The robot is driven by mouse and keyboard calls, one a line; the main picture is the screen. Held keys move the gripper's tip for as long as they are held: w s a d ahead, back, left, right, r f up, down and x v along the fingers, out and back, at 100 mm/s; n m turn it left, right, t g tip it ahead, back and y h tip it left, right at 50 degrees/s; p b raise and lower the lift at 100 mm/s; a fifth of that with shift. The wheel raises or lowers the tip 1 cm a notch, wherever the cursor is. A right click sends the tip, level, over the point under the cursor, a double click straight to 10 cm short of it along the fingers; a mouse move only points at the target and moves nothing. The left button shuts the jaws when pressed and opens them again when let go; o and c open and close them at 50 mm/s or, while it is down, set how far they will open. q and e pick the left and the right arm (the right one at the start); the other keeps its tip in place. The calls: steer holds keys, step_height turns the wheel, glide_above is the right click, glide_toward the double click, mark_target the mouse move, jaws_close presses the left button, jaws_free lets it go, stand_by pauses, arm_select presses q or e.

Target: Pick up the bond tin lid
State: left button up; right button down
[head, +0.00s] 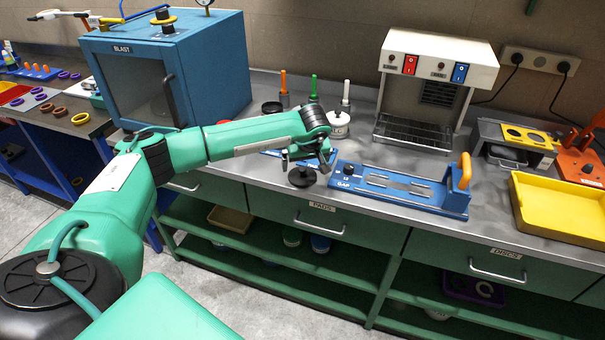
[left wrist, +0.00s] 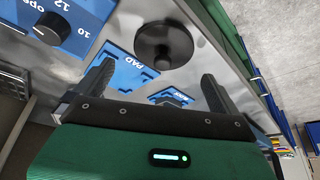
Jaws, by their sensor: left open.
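A round black lid with a small raised knob (head: 301,178) lies on the steel bench near its front edge. I take it for the bond tin lid; no label on it is readable. It also shows in the left wrist view as a dark disc (left wrist: 164,45), just beyond the fingertips. My left gripper (head: 306,161) is open and empty, just above and behind the lid, pointing down. In the left wrist view its two fingers (left wrist: 158,70) are spread apart with nothing between them. My right gripper is not in view.
A blue gap fixture (head: 400,188) stands close right of the lid, and a blue pad plate (left wrist: 140,45) lies beside it. Behind stand a white tin with a black lid (head: 338,125) and upright brushes. The blue blast cabinet (head: 170,70) is at left, a yellow tray (head: 560,208) at right.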

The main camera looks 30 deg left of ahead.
mark_target(303, 170)
arm_select(q)
steer(key=shift+a+f+p, duration=0.15)
steer(key=shift+f+p, duration=0.2)
steer(key=shift+f, duration=0.05)
steer(key=p+x, duration=0.1)
steer(key=x, duration=0.2)
steer(key=shift+f, duration=0.3)
steer(key=shift+a+f, duration=0.15)
steer(key=shift+f, duration=0.15)
steer(key=shift+c, duration=0.4)
steer(key=c, duration=0.8)
steer(key=shift+r, duration=0.15)
